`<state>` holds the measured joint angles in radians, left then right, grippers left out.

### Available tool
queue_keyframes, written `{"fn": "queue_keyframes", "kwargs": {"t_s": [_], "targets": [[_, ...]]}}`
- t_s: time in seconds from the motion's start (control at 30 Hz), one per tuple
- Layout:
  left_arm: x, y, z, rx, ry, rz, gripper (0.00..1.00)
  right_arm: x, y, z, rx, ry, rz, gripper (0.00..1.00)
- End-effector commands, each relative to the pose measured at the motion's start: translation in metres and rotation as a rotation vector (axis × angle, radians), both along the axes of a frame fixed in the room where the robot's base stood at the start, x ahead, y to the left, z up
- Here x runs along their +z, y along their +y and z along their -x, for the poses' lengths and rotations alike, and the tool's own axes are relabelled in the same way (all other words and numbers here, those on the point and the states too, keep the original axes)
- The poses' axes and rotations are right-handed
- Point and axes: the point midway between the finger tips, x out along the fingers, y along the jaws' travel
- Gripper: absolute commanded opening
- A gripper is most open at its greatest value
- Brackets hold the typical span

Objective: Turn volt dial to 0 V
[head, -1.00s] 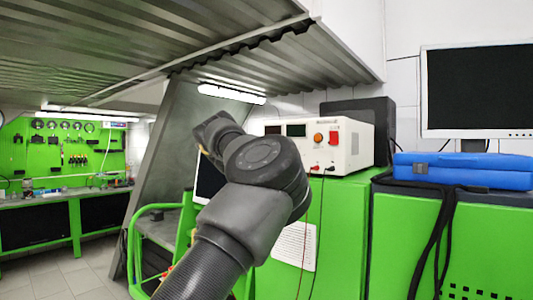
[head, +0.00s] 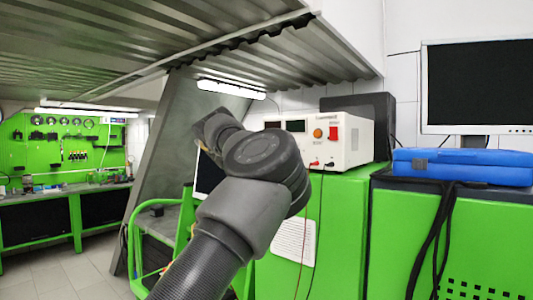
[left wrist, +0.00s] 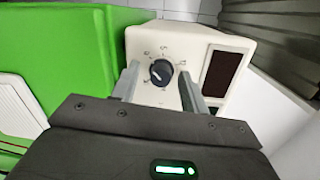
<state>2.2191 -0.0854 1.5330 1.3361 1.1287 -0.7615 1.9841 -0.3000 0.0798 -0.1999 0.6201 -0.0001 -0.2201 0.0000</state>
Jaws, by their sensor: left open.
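The volt dial (left wrist: 161,71) is a round black knob with a white mark, set on the white front panel of a power supply (left wrist: 155,45). A printed scale surrounds it, too small to read. In the left wrist view my left gripper (left wrist: 159,76) is open, with one finger on each side of the dial. I cannot tell whether the fingers touch it. In the head view the power supply (head: 352,145) stands on a green cabinet, and my left arm hides the dial and the gripper. My right gripper is not in view.
An orange knob (head: 318,133) and a red switch (head: 333,133) sit on the panel, with test leads plugged in below. A dark display (left wrist: 222,70) is right of the dial in the wrist view. A blue case (head: 462,167) and a monitor (head: 477,85) are at right.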

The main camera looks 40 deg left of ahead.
Motion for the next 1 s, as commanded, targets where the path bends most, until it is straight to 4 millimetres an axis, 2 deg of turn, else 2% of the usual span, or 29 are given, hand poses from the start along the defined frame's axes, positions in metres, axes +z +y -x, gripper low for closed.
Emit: {"fn": "queue_keyframes", "kwargs": {"t_s": [0.17,0.4,0.6,0.8,1.0], "targets": [[-0.001,0.0,0.01,0.003,-0.002,0.0,0.45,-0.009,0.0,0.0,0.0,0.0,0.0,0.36],[-0.001,-0.005,0.055,0.003,-0.006,-0.001,0.45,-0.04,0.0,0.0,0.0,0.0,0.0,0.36],[0.002,-0.009,0.09,0.001,-0.004,0.003,0.45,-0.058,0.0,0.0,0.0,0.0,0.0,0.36],[0.005,-0.011,0.105,0.0,0.0,0.001,0.45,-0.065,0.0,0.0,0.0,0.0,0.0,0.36],[0.006,-0.012,0.107,-0.001,0.001,0.0,0.45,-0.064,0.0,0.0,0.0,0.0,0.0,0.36]]}}
